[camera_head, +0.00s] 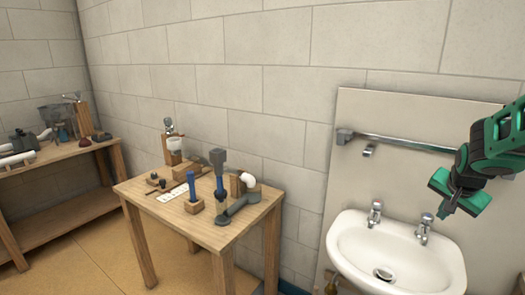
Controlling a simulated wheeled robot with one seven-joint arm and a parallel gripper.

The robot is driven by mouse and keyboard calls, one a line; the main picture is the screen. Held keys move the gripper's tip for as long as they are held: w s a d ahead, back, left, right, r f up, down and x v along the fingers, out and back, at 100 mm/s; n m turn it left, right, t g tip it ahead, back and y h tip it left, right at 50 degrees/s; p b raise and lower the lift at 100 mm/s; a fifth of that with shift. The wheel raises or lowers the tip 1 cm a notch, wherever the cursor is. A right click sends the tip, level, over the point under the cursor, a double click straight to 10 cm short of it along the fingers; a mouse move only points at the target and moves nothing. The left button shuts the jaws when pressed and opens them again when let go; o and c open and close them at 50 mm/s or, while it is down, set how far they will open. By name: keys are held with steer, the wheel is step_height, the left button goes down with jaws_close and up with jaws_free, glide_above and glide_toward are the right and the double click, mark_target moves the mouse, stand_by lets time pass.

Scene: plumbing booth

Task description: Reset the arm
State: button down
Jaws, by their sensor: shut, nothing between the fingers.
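My gripper (447,207) is at the right, at the end of my green and dark grey arm, which comes in from the right edge. It points down and left, in front of the pale wall panel and above the right side of the white sink (345,240). Its fingers are small and dark in this view; they look closed and hold nothing. The gripper appears apart from the right tap (424,228), though the exact distance is hard to judge.
A left tap (375,213) stands on the sink. A metal rail (400,143) crosses the panel. A wooden table (222,238) with tools and pipe parts stands left of the sink. A wooden bench (60,152) is at the far left. The floor (75,260) between them is clear.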

steer(key=s+a+n+g+y, duration=0.1)
steer(key=s+a+n, duration=0.1)
steer(key=s+a, duration=0.3)
steer(key=s+a+f+n+g+y, duration=0.1)
steer(key=s+a, duration=0.3)
steer(key=s, duration=0.9)
steer(key=s+a+n+g+y, duration=0.2)
steer(key=s+a, duration=0.3)
steer(key=s, duration=0.5)
steer(key=shift+a+f+n+g, duration=0.35)
steer(key=shift+n+g, duration=0.25)
steer(key=shift+g, duration=0.1)
steer(key=shift+s, duration=0.1)
